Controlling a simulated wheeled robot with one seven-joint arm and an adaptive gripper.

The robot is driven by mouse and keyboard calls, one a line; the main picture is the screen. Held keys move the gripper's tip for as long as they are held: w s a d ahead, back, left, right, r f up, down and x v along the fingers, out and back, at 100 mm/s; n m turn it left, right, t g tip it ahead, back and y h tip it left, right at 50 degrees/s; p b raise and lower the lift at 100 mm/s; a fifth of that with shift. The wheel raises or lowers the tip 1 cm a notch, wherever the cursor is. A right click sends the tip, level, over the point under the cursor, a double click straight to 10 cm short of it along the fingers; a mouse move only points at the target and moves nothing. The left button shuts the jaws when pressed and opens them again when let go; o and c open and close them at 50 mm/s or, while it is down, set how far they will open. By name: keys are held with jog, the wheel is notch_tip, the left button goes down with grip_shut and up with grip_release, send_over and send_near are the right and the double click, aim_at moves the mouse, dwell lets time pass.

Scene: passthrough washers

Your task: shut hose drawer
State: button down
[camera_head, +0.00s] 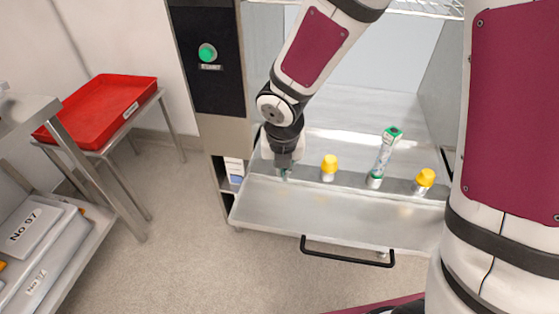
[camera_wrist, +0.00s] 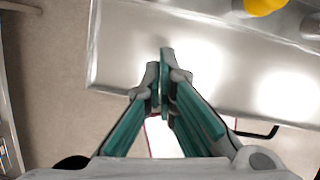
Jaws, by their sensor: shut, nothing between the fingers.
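The hose drawer (camera_head: 300,207) stands open at the front of the washer, its flat metal panel extending toward me. A black bar handle (camera_head: 348,253) runs along its front edge; part of it shows in the wrist view (camera_wrist: 258,130). My gripper (camera_head: 284,168) is over the left rear part of the drawer, beside the row of connectors. Its fingers are together and empty, and they show over the metal panel (camera_wrist: 225,55) in the wrist view (camera_wrist: 161,72). I cannot tell whether the fingertips touch the metal.
Two yellow-capped connectors (camera_head: 329,163) (camera_head: 425,178) and a green-topped fitting (camera_head: 385,155) stand behind the panel. A red tray (camera_head: 100,108) lies on a side table at left. A cart (camera_head: 75,255) with labelled bins is at lower left. Floor (camera_head: 190,255) between is clear.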

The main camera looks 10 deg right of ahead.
jog(key=b, duration=0.5)
send_near(282, 188)
jog(key=f, duration=0.1)
jog(key=s+f, duration=0.1)
jog(key=f, duration=0.1)
jog(key=shift+s+a+f, duration=0.2)
jog(key=shift+s, duration=0.2)
jog(key=shift+w+d+r, duration=0.1)
jog(key=shift+w+d, duration=0.05)
jog(key=shift+w, duration=0.4)
jog(key=shift+w+d+r, duration=0.1)
jog(key=shift+w, duration=1.3)
jog(key=shift+d, duration=0.1)
